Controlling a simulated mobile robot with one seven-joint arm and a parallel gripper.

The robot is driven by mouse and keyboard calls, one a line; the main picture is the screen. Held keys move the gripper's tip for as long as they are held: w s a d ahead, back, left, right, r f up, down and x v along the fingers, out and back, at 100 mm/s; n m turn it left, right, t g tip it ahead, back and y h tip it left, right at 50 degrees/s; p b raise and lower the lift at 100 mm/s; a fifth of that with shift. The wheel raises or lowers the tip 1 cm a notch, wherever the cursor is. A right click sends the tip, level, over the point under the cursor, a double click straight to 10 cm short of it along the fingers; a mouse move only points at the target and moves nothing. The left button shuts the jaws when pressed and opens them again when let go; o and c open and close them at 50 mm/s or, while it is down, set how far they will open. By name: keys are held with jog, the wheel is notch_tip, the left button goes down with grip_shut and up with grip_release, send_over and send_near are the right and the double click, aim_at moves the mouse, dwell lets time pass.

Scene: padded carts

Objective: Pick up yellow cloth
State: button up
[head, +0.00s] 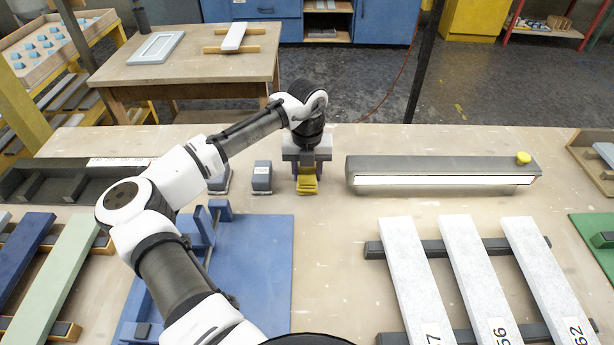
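A small folded yellow piece, which looks like the yellow cloth (307,184), lies on the workbench at the middle of the head view. My gripper (307,172) points down right over it, and its fingers are at the cloth's far part. The near part of the cloth shows in front of the fingers. The gripper body hides the rest, so I cannot tell whether the fingers are closed on the cloth or only around it.
Two small grey-blue blocks (262,178) stand just left of the cloth. A long grey bar (445,171) with a yellow knob lies to the right. A blue board (250,262) and pale numbered planks (418,275) lie nearer. Bare bench lies between them.

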aim_at(306, 170)
jog(key=shift+c, duration=1.4)
jog(key=shift+r, duration=0.15)
notch_tip(306, 170, up, 20)
jog(key=b, duration=0.1)
jog(key=shift+b, duration=0.4)
jog(key=o, duration=0.4)
jog(key=shift+c, duration=1.4)
jog(key=shift+a, duration=0.1)
